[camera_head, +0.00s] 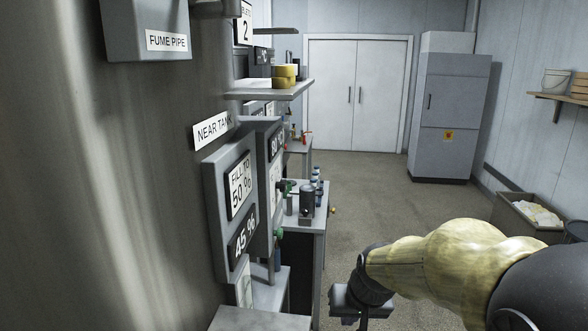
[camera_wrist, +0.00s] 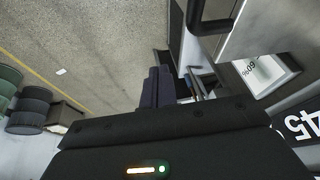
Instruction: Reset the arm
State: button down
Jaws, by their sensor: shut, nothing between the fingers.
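My arm reaches in from the lower right of the head view, wrapped in a yellowish sleeve. My gripper shows at its end in the wrist view (camera_wrist: 157,88), where its dark fingers are together with nothing between them. In the head view only the dark wrist end (camera_head: 360,300) shows, over the floor to the right of the grey bench; the fingertips are hard to make out there. The wrist view is turned, with the floor at upper left and a metal cabinet part with a dark handle (camera_wrist: 212,18) at upper right.
A large tank (camera_head: 130,200) fills the left, with a "FILL TO 50 %" panel (camera_head: 236,205) reading 45 %. A bench (camera_head: 305,228) with bottles stands beyond it. A bin (camera_head: 525,222) of papers stands at right. The middle floor is clear toward the double doors (camera_head: 358,95).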

jog(key=s+d+f+g+h, duration=0.1)
jog(key=s+d+f, duration=0.3)
jog(key=s+f, duration=0.3)
jog(key=s, duration=0.4)
jog(key=shift+s+f+g, duration=0.2)
jog(key=shift+f+g, duration=0.05)
jog(key=shift+g, duration=0.15)
